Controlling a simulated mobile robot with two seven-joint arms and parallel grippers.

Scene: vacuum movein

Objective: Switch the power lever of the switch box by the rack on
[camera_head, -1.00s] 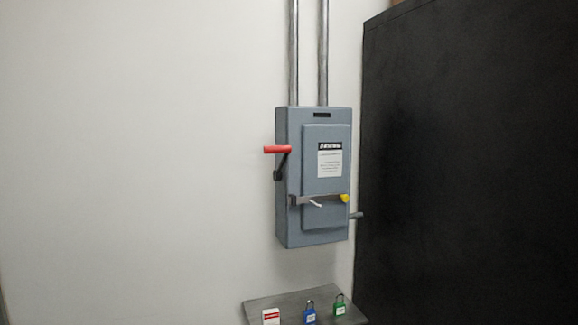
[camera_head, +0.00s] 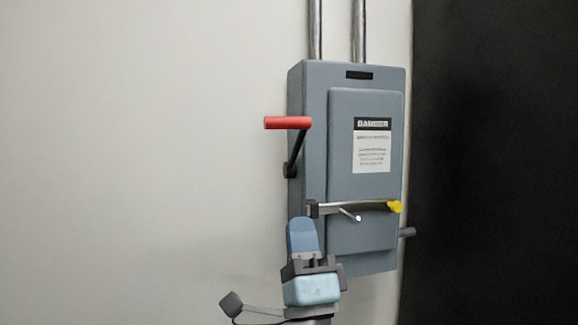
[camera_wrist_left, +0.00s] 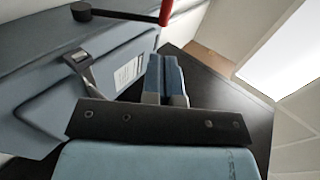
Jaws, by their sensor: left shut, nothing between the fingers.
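The grey switch box (camera_head: 366,215) hangs on the wall. Its power lever has a red handle (camera_head: 288,123) sticking out left, on a black arm (camera_head: 295,152) that rises from a pivot on the box's left side. In the left wrist view the red handle (camera_wrist_left: 166,11) and black arm (camera_wrist_left: 115,14) show at the top, beyond the fingers. My left gripper (camera_head: 302,222) is shut and empty, pointing up in front of the box's lower left edge. It is below the lever and apart from it. Its blue fingers (camera_wrist_left: 165,78) also show in the left wrist view. My right gripper is not in view.
A metal latch bar (camera_head: 350,207) with a yellow end (camera_head: 395,207) crosses the box front, just above and right of my left fingertips. A dark rack (camera_head: 500,160) stands at the right. The wall (camera_head: 140,150) left of the lever is bare.

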